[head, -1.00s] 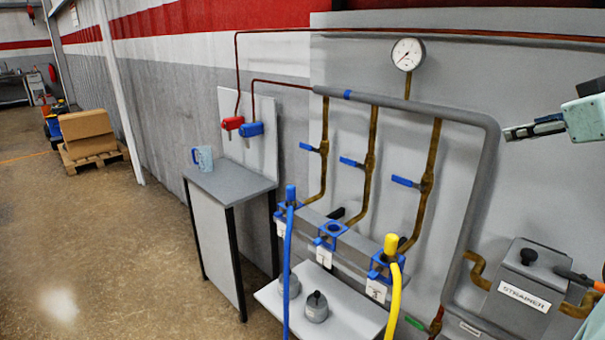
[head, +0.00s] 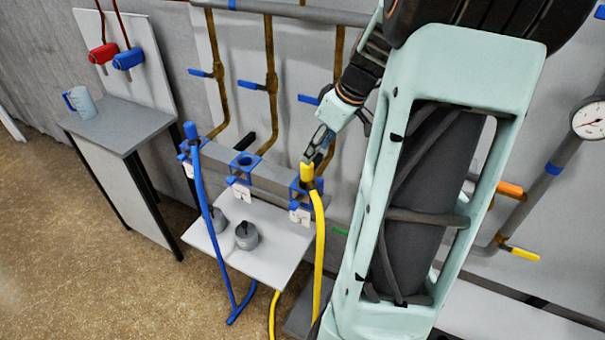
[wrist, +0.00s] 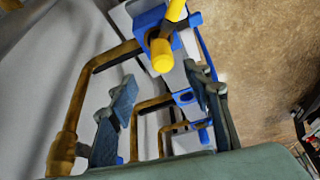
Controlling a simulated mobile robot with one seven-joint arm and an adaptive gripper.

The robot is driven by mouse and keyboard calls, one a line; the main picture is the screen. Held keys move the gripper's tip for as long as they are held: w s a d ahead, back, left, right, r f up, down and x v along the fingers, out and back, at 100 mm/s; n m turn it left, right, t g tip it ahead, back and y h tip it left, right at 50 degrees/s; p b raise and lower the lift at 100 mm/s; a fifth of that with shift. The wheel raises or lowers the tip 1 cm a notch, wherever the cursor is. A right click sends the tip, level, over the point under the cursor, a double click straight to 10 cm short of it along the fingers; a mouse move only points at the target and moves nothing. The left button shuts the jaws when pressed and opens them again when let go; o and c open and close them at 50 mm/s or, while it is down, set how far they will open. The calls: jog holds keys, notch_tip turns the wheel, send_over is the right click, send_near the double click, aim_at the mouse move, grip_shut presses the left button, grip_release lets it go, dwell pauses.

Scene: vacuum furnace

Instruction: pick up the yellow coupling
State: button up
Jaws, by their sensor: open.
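The yellow coupling (head: 307,173) stands upright on the end of a yellow hose (head: 319,240), at the rightmost blue holder (head: 299,188) of the rail. My gripper (head: 316,150) is just above it in the head view, reaching down from the upper right. In the wrist view the yellow coupling (wrist: 162,58) shows end-on beyond the two fingers, and my gripper (wrist: 160,88) is open with nothing between its pads. I cannot tell whether a finger touches the coupling. My arm hides much of the right side in the head view.
A blue coupling (head: 190,131) with a blue hose stands at the left holder. Grey caps (head: 246,236) sit on the white shelf (head: 270,255) below. Brass pipes with blue-handled valves (head: 252,86) rise close behind. A small table (head: 115,127) with a mug is at left.

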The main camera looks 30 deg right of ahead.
aim_at(311, 165)
jog(key=x, duration=0.3)
jog(key=shift+a+f, duration=0.1)
jog(key=shift+f, duration=0.25)
jog(key=shift+s+p+x, duration=0.15)
jog(key=shift+s+x, duration=0.05)
jog(key=shift+x, duration=1.15)
jog(key=shift+s+p+x, duration=0.15)
jog(key=shift+x, duration=1.25)
jog(key=shift+f, duration=0.1)
grip_shut()
